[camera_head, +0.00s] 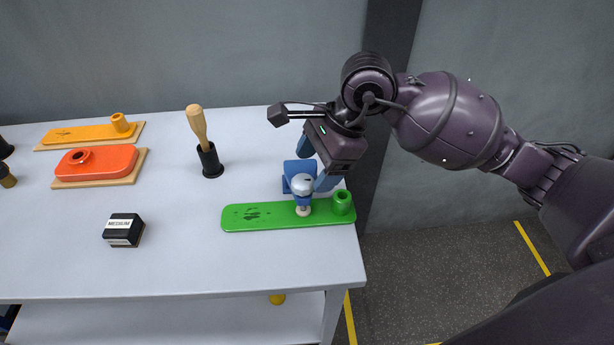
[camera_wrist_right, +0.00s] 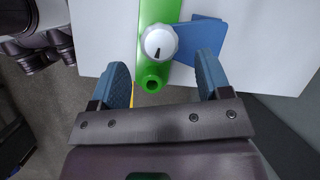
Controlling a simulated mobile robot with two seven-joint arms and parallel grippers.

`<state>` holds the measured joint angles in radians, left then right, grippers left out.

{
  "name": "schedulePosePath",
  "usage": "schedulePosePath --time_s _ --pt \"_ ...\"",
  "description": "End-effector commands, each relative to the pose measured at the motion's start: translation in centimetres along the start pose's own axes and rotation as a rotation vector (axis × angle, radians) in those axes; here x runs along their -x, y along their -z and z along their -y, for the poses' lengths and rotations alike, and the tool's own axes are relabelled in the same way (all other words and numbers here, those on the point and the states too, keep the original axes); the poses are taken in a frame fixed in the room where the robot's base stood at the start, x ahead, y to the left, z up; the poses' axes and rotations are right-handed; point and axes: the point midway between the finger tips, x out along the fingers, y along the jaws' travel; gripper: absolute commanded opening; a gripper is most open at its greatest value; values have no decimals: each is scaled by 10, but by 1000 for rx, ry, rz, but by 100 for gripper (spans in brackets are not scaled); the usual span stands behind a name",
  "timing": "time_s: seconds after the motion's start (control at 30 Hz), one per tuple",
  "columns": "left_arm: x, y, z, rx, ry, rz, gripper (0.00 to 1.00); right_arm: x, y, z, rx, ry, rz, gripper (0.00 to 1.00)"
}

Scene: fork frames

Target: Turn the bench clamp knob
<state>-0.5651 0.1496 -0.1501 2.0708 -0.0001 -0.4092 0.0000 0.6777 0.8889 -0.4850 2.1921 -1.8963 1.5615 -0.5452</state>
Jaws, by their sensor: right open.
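The bench clamp is blue (camera_head: 292,168) and stands near the table's right end. Its round silver-white knob (camera_head: 302,184) sits on top, above the green board. In the right wrist view the knob (camera_wrist_right: 159,42) shows a dark pointer mark, and the blue clamp plate (camera_wrist_right: 203,38) is beside it. My right gripper (camera_head: 317,166) is open and empty, close to the knob. In the right wrist view its two blue fingers (camera_wrist_right: 161,65) are spread wide, with the knob just past the tips and roughly centred between them. My left gripper is not in view.
The green board (camera_head: 265,220) with a ring-shaped end lies under the knob. A wooden-handled tool in a black holder (camera_head: 210,162), a black block (camera_head: 124,229), a red board (camera_head: 95,163) and a yellow board (camera_head: 85,134) stand further left.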

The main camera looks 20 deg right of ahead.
Motion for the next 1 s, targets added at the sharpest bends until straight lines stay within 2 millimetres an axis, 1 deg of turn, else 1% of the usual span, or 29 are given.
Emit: schedulePosePath --time_s 0.03,0.1,0.3,0.67,0.9,1.0 --pt "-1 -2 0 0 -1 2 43 -10 0 -1 -1 -5 2 71" --pt "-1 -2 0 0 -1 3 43 -19 0 -1 -1 -4 2 71" --pt "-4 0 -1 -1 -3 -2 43 -34 0 0 -1 -2 1 71" --pt "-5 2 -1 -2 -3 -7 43 -37 0 0 0 0 0 71" --pt "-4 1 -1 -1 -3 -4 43 -37 0 0 0 0 0 34" --pt "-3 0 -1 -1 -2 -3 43 -37 0 0 0 0 0 21"
